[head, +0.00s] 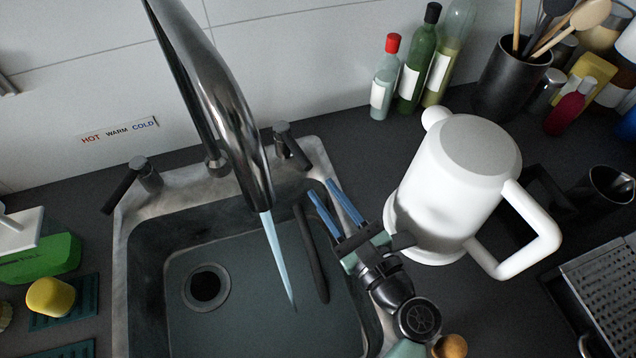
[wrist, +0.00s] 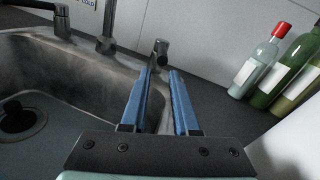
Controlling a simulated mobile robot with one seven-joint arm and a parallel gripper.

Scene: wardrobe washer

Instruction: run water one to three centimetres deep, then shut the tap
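The chrome tap (head: 225,110) arches over the sink (head: 120,260). A thin pale-blue stream of water (head: 276,255) runs from its spout into the basin. The dark round drain (head: 207,287) shows on the basin floor; I cannot tell the water depth. The left tap handle (head: 132,184) and right tap handle (head: 291,146) stand on the back rim. My gripper (head: 322,187) is open and empty over the sink's right edge, with its blue fingers pointing toward the right handle. In the wrist view, that handle (wrist: 160,52) shows just beyond the fingertips, apart from them.
A large white jug (head: 455,185) stands close right of my gripper. Several bottles (head: 410,75) and a black utensil pot (head: 508,82) stand behind it. A yellow sponge (head: 50,297) and green box (head: 40,260) are at left. A HOT WARM COLD label (head: 118,130) is on the wall.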

